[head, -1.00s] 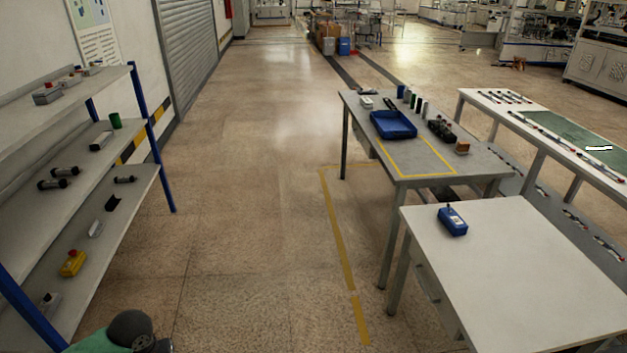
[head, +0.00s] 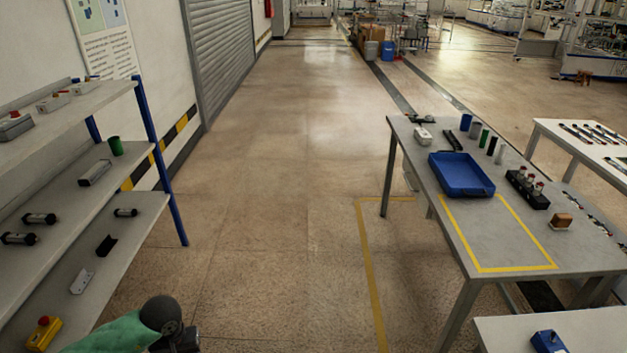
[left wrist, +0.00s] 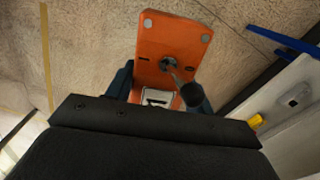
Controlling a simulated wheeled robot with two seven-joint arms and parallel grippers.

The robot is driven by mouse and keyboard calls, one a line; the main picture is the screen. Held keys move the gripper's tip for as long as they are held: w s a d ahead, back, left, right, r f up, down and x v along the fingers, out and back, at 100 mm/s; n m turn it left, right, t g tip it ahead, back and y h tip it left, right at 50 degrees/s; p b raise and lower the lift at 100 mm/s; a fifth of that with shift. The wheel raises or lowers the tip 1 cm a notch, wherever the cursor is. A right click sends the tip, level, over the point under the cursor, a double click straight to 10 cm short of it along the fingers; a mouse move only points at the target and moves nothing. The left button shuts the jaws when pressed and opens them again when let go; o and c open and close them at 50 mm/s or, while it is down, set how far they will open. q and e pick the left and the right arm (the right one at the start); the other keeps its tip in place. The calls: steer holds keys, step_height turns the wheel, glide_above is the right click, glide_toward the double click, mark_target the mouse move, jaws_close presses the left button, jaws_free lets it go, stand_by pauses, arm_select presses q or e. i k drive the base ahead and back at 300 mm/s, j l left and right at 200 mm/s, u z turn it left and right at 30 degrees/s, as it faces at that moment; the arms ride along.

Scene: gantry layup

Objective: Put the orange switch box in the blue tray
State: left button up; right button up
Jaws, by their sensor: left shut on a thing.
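The orange switch box (left wrist: 172,38) is in the left wrist view, held between the fingers of my left gripper (left wrist: 160,88). It has a black knob on its face and a pale label near the gripper. The floor shows behind it. In the head view only part of my left arm shows at the bottom left; the box and the fingers are out of that view. The blue tray (head: 461,190) lies on the grey table at the right in the head view, and it looks empty. My right gripper is not in view.
The grey table (head: 480,238) also holds a black block with red-topped buttons (head: 527,188), a brown-topped block (head: 561,221) and several cylinders. A shelf rack (head: 75,200) with parts stands at the left. A blue box (head: 548,342) sits on the near white table. The floor between is clear.

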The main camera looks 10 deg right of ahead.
mark_target(465, 182)
steer(key=i+z, duration=0.1)
steer(key=i, duration=0.65)
steer(key=i+j+z, duration=0.15)
steer(key=i, duration=0.6)
steer(key=i+z, duration=0.1)
steer(key=z, duration=1.6)
